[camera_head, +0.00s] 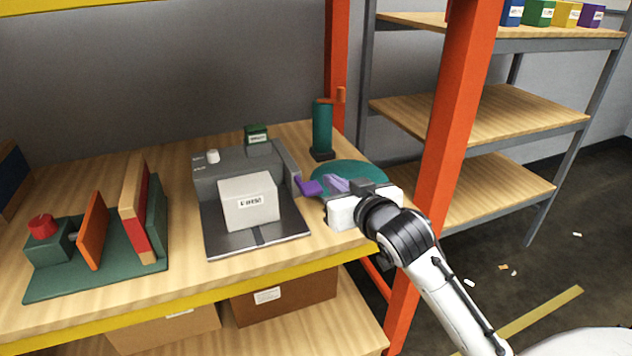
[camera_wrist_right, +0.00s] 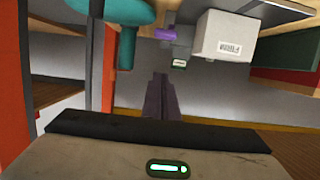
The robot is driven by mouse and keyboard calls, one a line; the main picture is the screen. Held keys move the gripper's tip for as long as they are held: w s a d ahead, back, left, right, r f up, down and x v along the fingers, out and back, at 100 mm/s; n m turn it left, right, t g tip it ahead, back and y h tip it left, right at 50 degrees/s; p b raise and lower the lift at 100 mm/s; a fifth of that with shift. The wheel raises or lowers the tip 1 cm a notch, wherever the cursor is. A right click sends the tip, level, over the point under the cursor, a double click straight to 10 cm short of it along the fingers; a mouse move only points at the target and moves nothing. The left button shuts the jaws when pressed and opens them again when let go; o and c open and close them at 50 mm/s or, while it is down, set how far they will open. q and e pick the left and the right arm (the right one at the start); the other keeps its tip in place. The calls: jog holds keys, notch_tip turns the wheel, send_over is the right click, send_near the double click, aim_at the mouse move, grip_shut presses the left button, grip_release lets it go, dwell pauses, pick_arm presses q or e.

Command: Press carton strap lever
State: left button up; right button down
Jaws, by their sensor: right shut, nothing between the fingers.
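A grey strapping machine (camera_head: 235,175) stands mid-table with a white labelled carton (camera_head: 249,201) on its dark bed; the carton also shows in the wrist view (camera_wrist_right: 224,36). A purple lever (camera_head: 308,187) sticks out from the machine's right side, and it shows in the wrist view (camera_wrist_right: 166,33) beside the carton. My right gripper (camera_head: 328,183) is shut and empty, just right of the lever. Its fingertips (camera_wrist_right: 160,76) look close to the lever, with a gap in the wrist view; contact is unclear in the head view. My left gripper is not in view.
A teal round base (camera_head: 350,172) and a teal post (camera_head: 322,128) stand behind my right gripper. An orange rack upright (camera_head: 448,130) rises close to my right arm. A green fixture with a red knob (camera_head: 42,225) sits at left.

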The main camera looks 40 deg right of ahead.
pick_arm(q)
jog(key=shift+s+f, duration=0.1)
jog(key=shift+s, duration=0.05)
pick_arm(e)
jog(key=shift+w, duration=0.1)
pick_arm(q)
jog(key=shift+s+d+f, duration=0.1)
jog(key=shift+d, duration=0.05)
pick_arm(e)
jog(key=w+d+f, duration=0.2)
jog(key=w+f, duration=0.4)
jog(key=w, duration=0.3)
jog(key=shift+w+f, duration=0.15)
jog(key=shift+f, duration=0.2)
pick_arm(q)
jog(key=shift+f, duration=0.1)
